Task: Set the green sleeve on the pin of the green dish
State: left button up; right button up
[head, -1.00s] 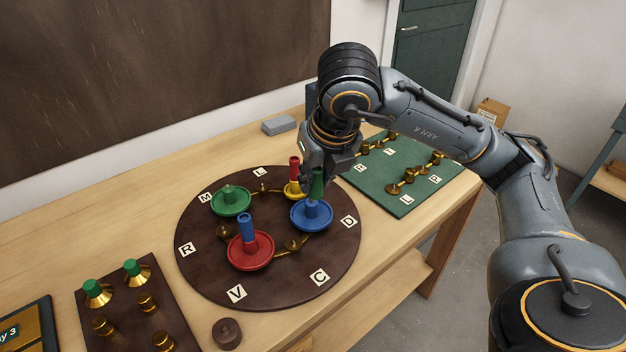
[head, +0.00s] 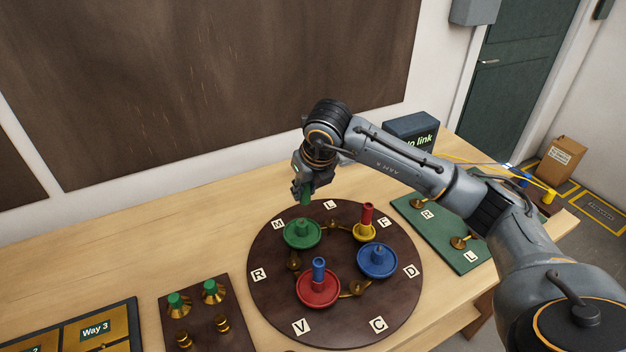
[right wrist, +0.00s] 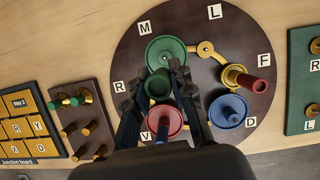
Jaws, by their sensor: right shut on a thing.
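My right gripper (head: 304,186) is shut on the green sleeve (head: 305,195) and holds it upright above the far side of the green dish (head: 302,242), apart from it. In the right wrist view, the green sleeve (right wrist: 158,88) sits between the fingers of my right gripper (right wrist: 156,80), seen end-on. The green dish (right wrist: 166,40) shows just beyond it, partly hidden by the sleeve. In the head view the dish's pin is bare, with no sleeve on it. My left gripper is not in view.
On the dark round board (head: 262,300), a blue sleeve (head: 318,272) stands on the red dish (head: 318,297), a red sleeve (head: 367,216) on the yellow dish (head: 365,238). The blue dish (head: 377,268) has no sleeve. A brown board (head: 208,327) with brass posts stands left.

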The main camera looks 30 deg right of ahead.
aim_at(302, 220)
jog(key=shift+n, duration=0.3)
jog(key=x, duration=0.4)
jog(key=shift+w+d+r, duration=0.1)
jog(key=shift+w, duration=0.25)
pick_arm(q)
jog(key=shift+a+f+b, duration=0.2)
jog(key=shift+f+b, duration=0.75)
jog(key=shift+b, duration=0.4)
pick_arm(e)
jog(key=shift+f, duration=2.5)
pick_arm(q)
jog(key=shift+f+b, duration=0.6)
pick_arm(e)
jog(key=shift+f, duration=0.6)
jog(key=o, duration=1)
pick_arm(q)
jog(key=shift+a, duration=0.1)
